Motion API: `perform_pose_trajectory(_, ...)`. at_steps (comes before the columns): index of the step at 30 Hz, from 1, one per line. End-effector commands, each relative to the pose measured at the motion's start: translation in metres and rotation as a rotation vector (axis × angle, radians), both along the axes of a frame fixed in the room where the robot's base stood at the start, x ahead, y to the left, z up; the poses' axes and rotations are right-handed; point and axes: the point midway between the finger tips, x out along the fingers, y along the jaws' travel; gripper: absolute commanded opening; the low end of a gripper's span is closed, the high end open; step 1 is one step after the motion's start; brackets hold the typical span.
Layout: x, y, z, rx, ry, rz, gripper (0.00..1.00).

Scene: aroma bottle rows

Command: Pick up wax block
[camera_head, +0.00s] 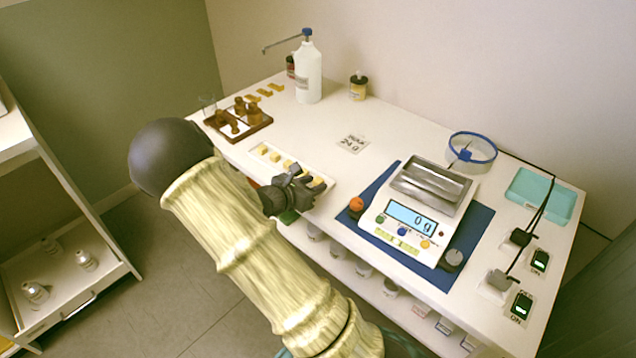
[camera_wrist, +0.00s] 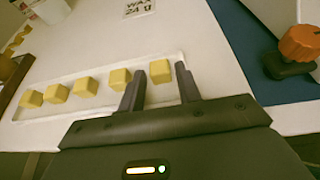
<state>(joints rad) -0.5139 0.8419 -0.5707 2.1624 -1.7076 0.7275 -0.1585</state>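Several yellow wax blocks stand in a row in a shallow white tray (camera_wrist: 100,107) on the table. The rightmost wax block (camera_wrist: 160,70) in the wrist view lies between and just beyond my gripper's fingertips. The other blocks, such as the one beside the left finger (camera_wrist: 119,79), run off to the left. My gripper (camera_wrist: 160,82) is open, with a finger to either side of the rightmost block and small gaps visible. In the head view my gripper (camera_head: 306,180) is low over the tray's right end and hides part of the row; a left block (camera_head: 262,149) shows clear.
A scale (camera_head: 410,216) reading 0 g stands on a blue mat (camera_head: 472,233) to the right, with an orange knob (camera_head: 356,204) near its left. A "WAX 24 g" card (camera_head: 352,143) lies behind the tray. A brown bottle rack (camera_head: 262,124) is to the left.

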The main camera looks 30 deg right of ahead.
Motion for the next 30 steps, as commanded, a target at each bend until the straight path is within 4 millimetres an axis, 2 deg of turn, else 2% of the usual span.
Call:
perform_pose_trajectory(5,0.0,0.0,0.0,0.0,0.0,0.0,0.32)
perform_pose_trajectory(9,0.0,0.0,0.0,0.0,0.0,0.0,0.04)
perform_pose_trajectory(10,0.0,0.0,0.0,0.0,0.0,0.0,0.01)
perform_pose_trajectory(22,0.0,0.0,0.004,0.0,-0.001,0.001,0.01)
perform_pose_trajectory(26,0.0,0.0,0.018,0.0,-0.004,0.001,0.01)
perform_pose_trajectory(30,0.0,0.0,0.044,0.001,-0.006,0.0,0.01)
